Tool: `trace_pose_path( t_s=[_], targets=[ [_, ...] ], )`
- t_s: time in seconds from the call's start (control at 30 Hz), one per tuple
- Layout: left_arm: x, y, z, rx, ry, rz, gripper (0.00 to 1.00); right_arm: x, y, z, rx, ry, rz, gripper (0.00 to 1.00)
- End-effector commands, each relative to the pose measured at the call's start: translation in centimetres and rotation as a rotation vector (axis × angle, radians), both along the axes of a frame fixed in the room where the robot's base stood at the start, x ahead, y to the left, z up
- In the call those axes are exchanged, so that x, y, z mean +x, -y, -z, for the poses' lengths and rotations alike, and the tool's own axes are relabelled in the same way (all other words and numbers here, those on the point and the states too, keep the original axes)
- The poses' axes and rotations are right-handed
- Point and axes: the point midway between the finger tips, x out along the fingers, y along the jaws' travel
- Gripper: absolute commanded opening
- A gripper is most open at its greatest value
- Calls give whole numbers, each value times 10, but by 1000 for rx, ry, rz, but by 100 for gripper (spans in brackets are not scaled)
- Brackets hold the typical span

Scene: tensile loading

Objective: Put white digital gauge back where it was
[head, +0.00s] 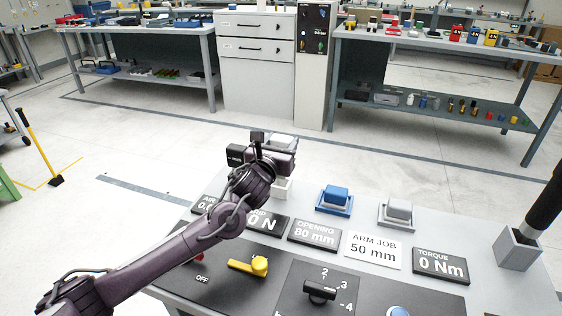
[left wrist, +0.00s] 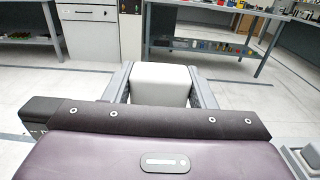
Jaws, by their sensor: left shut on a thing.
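My left gripper (head: 279,146) is shut on a white block, the white digital gauge (left wrist: 161,84), with one finger on each side of it in the left wrist view. In the head view the gauge (head: 283,139) shows only in part beyond the gripper. A white holder (head: 283,188) on the console lies just below the gripper, partly hidden by my arm. I cannot tell how large the gap between gauge and holder is. My right gripper is not in view.
A blue block (head: 336,193) sits in a blue holder and a grey-white block (head: 399,208) in a grey holder, to the right. Label plates, a yellow lever (head: 258,265) and a black knob (head: 320,291) are nearer. A dark handle (head: 545,205) stands in a grey socket far right.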

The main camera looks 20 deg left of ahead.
Motion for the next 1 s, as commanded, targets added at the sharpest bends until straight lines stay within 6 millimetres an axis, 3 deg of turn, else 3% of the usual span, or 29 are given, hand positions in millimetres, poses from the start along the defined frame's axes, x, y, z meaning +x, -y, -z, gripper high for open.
trace_pose_path(
  t_s=[0.23,0.37,0.57,0.67,0.7,0.83,1.0],
  targets=[
    [0,0,19,0,0,-1,24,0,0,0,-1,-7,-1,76],
    [0,0,41,-1,-4,0,24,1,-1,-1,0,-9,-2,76],
    [-1,1,62,6,-16,1,5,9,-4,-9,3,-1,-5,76],
    [-1,1,62,7,-19,1,5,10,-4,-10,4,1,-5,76],
    [-1,1,63,7,-21,2,54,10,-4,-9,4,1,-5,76],
    [-1,0,60,4,-13,0,71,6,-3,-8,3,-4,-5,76],
    [0,0,56,3,-6,1,72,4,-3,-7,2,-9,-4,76]
  ],
)
